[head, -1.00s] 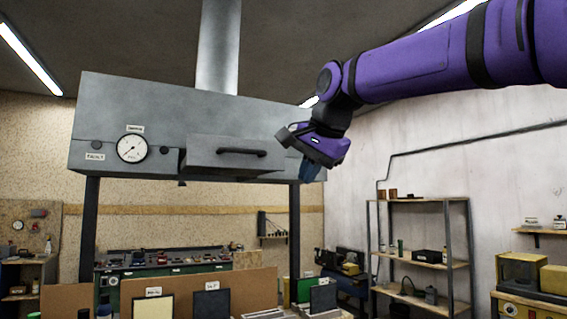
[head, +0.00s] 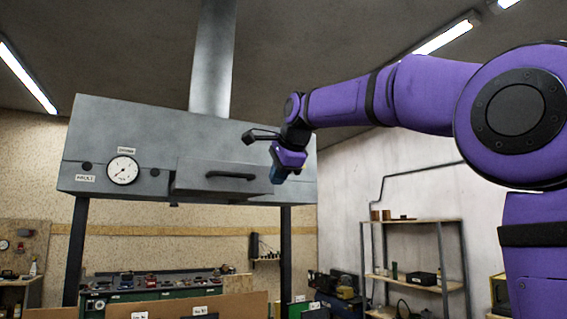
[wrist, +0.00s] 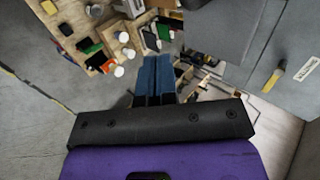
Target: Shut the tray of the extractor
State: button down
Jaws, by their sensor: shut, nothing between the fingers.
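The extractor is a grey metal hood (head: 130,135) on dark posts. Its tray (head: 195,178) has a black bar handle (head: 230,175) and stands out from the hood's front, so it is partly open. My gripper (head: 276,176) has blue fingers and points down at the right end of the tray front, right of the handle. I cannot tell whether it touches the tray. In the wrist view the blue fingers (wrist: 156,75) are together with nothing between them.
A round gauge (head: 123,170) sits on the hood's left front. A duct (head: 212,60) rises above it. Below are a workbench (head: 150,285) and brown panels (head: 240,304). Metal shelves (head: 412,222) stand at the right. Air in front of the hood looks free.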

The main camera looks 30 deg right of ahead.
aim_at(268, 185)
jog(key=w, duration=0.2)
jog(key=w+f, duration=0.1)
jog(key=w, duration=0.3)
jog(key=shift+f, duration=0.4)
